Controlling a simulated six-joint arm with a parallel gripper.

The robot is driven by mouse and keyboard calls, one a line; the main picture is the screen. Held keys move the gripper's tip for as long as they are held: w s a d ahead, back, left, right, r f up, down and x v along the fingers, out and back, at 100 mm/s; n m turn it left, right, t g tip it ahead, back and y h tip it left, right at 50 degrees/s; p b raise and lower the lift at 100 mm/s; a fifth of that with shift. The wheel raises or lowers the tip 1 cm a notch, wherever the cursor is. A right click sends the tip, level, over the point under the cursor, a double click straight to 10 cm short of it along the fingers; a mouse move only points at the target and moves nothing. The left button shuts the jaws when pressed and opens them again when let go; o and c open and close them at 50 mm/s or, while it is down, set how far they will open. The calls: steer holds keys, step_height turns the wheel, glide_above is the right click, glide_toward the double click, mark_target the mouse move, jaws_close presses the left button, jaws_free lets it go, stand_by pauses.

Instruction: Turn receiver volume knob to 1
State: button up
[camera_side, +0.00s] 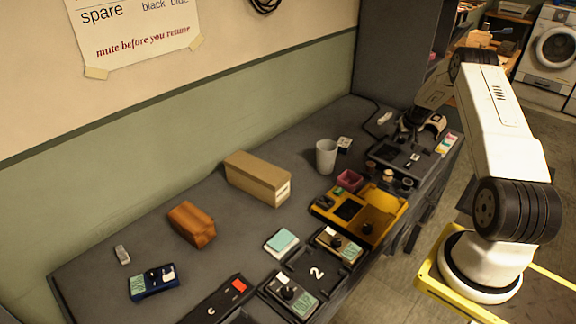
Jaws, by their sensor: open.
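I cannot tell for certain which device is the receiver. A dark flat unit (398,158) with small light parts on top lies at the far right end of the bench, just in front of my gripper (412,128). My gripper is small and dark in this view; it is open and seems to hold nothing. A grey box with a black knob (287,293) sits near the front edge, and a similar one (338,243) lies farther back. Knob markings are too small to read.
A yellow and black unit (378,212), a white cup (326,157), a cardboard box (257,178), a brown block (191,224), a blue box (152,282) and a black tray marked 2 (316,272) stand on the grey bench (100,262). The bench's back left is mostly clear.

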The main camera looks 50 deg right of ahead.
jaws_close()
steer(key=shift+m, duration=0.6)
steer(key=shift+w+a+m+g+h, duration=0.1)
steer(key=shift+m+g+h, duration=0.2)
steer(key=shift+m, duration=0.5)
steer(key=shift+w+m+g+h, duration=0.1)
steer(key=shift+m+g, duration=0.3)
steer(key=shift+m, duration=0.4)
steer(key=shift+m+g, duration=0.8)
steer(key=shift+m, duration=1.3)
